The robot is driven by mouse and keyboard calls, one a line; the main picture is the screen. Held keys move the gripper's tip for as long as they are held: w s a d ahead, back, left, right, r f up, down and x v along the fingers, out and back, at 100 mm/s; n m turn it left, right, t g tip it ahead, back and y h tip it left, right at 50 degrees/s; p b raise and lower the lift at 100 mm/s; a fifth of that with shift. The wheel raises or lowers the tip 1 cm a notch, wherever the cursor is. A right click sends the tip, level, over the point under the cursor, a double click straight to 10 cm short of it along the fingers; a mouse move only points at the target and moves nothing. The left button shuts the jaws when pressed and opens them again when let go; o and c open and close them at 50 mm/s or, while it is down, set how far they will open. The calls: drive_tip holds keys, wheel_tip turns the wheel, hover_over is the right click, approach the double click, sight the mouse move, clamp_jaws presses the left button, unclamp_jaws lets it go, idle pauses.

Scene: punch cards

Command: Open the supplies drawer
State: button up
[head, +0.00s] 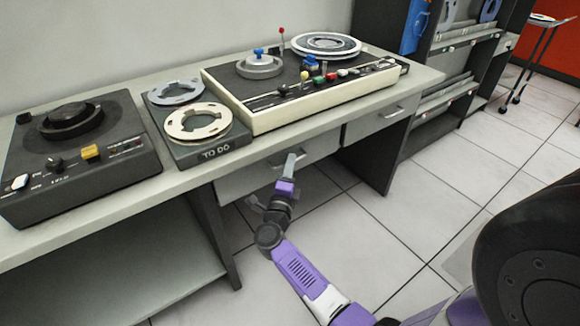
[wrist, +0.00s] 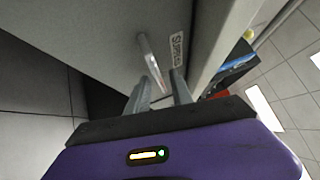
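The supplies drawer (head: 245,181) is a grey drawer under the bench top in the head view. It appears shut, its front close to the bench edge. In the wrist view its grey front (wrist: 100,30) carries a white label (wrist: 177,50) reading "SUPPLIES", partly cut by the angle. A thin metal bar handle (wrist: 151,62) stands out beside the label. My gripper (wrist: 160,93) is open, with its two fingers apart on either side of the handle's near end. I cannot tell whether either finger touches the handle. In the head view my gripper (head: 293,163) is at the drawer front.
A second drawer (head: 365,123) with its own handle is to the right. On the bench top are a cream tape machine (head: 310,108), a "TO DO" reel tray (head: 215,153) and a dark device (head: 90,180). The tiled floor (head: 450,190) in front is clear.

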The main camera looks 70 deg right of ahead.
clamp_jaws()
idle(1.2)
